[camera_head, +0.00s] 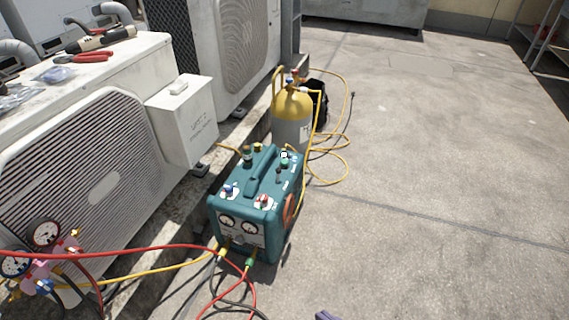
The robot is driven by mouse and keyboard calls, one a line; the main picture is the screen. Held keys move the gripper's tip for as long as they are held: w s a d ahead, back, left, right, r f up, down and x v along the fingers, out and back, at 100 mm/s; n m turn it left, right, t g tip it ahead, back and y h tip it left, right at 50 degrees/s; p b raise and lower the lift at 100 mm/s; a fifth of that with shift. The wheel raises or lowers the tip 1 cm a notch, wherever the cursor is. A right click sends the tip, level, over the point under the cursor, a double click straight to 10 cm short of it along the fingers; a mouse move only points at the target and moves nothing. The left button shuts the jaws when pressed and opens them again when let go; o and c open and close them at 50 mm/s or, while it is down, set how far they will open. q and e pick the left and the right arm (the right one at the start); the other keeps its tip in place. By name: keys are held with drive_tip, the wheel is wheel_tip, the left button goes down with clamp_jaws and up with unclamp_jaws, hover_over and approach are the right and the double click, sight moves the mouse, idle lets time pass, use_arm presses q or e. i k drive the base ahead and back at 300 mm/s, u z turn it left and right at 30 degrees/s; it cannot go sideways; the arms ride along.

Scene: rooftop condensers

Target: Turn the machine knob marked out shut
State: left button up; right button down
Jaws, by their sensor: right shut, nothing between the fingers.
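The teal machine (258,207) stands on the rooftop floor, left of the middle. On its top are a blue knob (228,189) at the front left and a red knob (263,201) at the front right. Both sit on pale label patches whose lettering is too small to read, so I cannot tell which is marked out. Two round gauges are on its front. Only a small tip of my right gripper (325,315) shows at the bottom edge. It is shut and empty, below and right of the machine, apart from it. My left gripper is out of view.
Red, yellow and black hoses run from the gauge manifold (38,262) at lower left to the machine's front. A yellow-topped cylinder (292,112) stands behind it with a looped yellow hose. White condensers (98,165) line the left. The floor (440,190) at right is clear.

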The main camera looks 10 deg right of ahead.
sight(263, 198)
drive_tip(key=u, duration=0.5)
drive_tip(key=k, duration=0.6)
drive_tip(key=u, duration=0.9)
drive_tip(key=i, duration=0.85)
drive_tip(key=z, duration=0.8)
drive_tip(key=i, duration=0.8)
drive_tip(key=z, duration=0.75)
drive_tip(key=i, duration=0.5)
